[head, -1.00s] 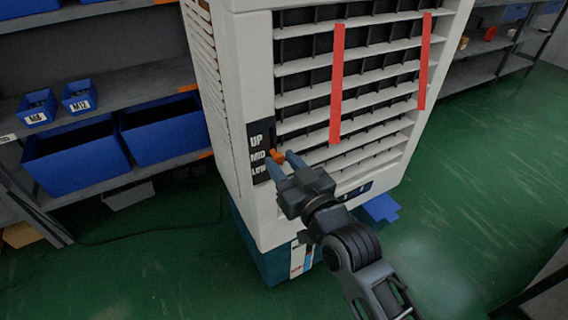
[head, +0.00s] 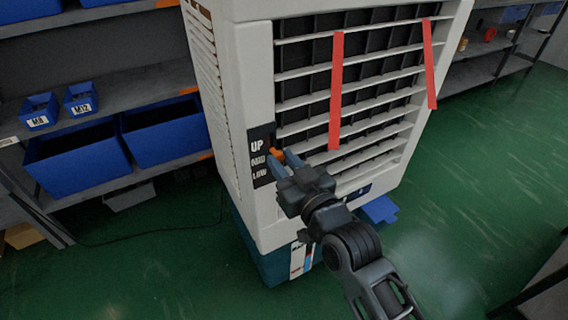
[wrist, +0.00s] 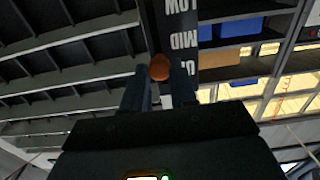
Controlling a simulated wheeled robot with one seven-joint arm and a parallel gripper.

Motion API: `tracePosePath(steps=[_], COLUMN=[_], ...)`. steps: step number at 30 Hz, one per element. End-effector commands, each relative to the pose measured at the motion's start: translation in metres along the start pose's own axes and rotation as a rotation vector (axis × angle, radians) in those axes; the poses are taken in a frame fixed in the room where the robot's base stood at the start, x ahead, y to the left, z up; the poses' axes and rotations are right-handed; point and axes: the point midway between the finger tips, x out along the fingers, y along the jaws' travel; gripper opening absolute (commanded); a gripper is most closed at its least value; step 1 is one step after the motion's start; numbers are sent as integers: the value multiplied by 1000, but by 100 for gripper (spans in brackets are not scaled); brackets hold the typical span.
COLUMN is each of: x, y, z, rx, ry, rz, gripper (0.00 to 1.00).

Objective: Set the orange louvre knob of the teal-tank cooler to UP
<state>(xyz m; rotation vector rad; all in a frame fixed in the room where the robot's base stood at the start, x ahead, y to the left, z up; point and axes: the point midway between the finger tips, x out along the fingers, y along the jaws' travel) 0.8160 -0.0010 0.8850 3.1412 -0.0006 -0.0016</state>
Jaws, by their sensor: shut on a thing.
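The cooler (head: 253,60) is a tall white cabinet with a teal tank (head: 272,262) at its base. Its black label strip (head: 261,139) reads UP, MID, LOW from top to bottom. The orange louvre knob (head: 277,153) stands in the slot right of the strip, at a height between UP and MID in the head view. In the wrist view, where the lettering is upside down, the knob (wrist: 160,68) shows beside UP. My gripper (head: 281,160) is shut on the knob, with one finger on each side. The fingers partly hide the knob and slot.
Red ribbons (head: 337,90) hang over the louvre slats (head: 345,68) right of my gripper. Shelves with blue bins (head: 75,158) stand at the left, more shelving at the back right. A blue piece (head: 380,210) sticks out low on the cooler's right. Green floor is clear at the right.

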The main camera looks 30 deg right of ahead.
Motion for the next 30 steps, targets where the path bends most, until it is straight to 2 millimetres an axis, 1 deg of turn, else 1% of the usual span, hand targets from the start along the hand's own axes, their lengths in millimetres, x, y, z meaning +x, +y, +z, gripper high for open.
tracePosePath(steps=[1, 4, 6, 15, 16, 23, 30], x=[0, 0, 0, 1, 1, 0, 0], y=[0, 0, 0, 0, 0, 0, 0], z=[-14, -26, -29, -30, -31, -29, -27], rx=[-1, 0, 0, 0, 0, 0, 0], ry=[2, 3, 3, 10, 11, 6, 2], rz=[1, 1, 0, 1, 1, 0, 0], gripper=[0, 0, 0, 0, 30, 52, 52])
